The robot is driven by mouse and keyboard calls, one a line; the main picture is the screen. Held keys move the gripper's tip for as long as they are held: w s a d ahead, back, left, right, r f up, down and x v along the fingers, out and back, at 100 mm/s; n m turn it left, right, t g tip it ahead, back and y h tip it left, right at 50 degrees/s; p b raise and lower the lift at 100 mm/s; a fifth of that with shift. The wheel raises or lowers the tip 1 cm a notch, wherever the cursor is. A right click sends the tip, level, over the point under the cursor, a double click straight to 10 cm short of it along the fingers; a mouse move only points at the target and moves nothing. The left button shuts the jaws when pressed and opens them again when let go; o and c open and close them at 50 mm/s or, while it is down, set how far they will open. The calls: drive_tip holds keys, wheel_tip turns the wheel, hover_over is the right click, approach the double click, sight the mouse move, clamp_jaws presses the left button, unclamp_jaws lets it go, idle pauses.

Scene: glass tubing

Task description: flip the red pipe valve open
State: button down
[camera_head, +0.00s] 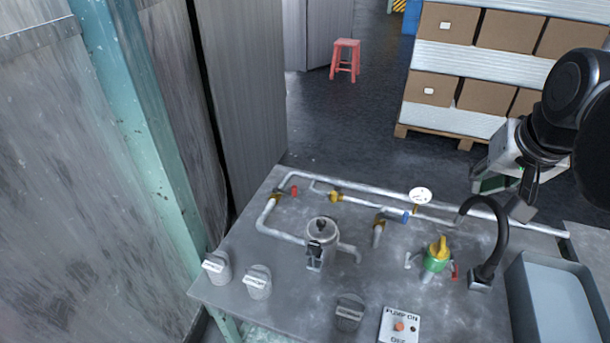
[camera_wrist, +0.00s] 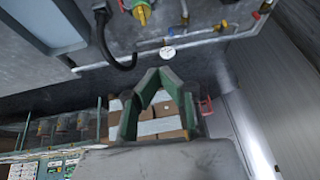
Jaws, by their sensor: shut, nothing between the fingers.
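A small red valve handle (camera_head: 294,191) sits on the grey pipe (camera_head: 350,186) at the far left of the bench; it also shows at the upper right of the wrist view (camera_wrist: 256,15). Its exact turn is too small to tell. My gripper (camera_head: 488,186) is at the right of the head view, beyond the bench's back edge and well away from the red handle. In the wrist view its green fingers (camera_wrist: 160,74) are shut and empty. Another red lever (camera_head: 455,272) is on the green and yellow fitting (camera_head: 437,256).
A blue valve handle (camera_head: 405,217) and a white gauge (camera_head: 420,195) are on the piping. A black curved spout (camera_head: 503,232) and a grey basin (camera_head: 520,300) stand at the right.

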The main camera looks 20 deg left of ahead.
drive_tip(key=w+a+m+g, duration=0.1)
drive_tip(key=w+a+g, duration=0.1)
drive_tip(key=w+a, duration=0.9)
drive_tip(key=w+a+g, duration=0.2)
drive_tip(key=w+a, duration=0.5)
drive_tip(key=w, duration=0.8)
drive_tip(key=w+a+f+g+b, duration=0.1)
drive_tip(key=w+a+f+g, duration=0.1)
drive_tip(key=w+a+f, duration=0.75)
drive_tip(key=s+a+f+m+g, duration=0.1)
drive_tip(key=a+f+g, duration=0.1)
drive_tip(key=a+f, duration=1)
drive_tip(key=shift+b+x, duration=0.4)
drive_tip(key=shift+x, duration=0.7)
drive_tip(key=shift+f, duration=0.1)
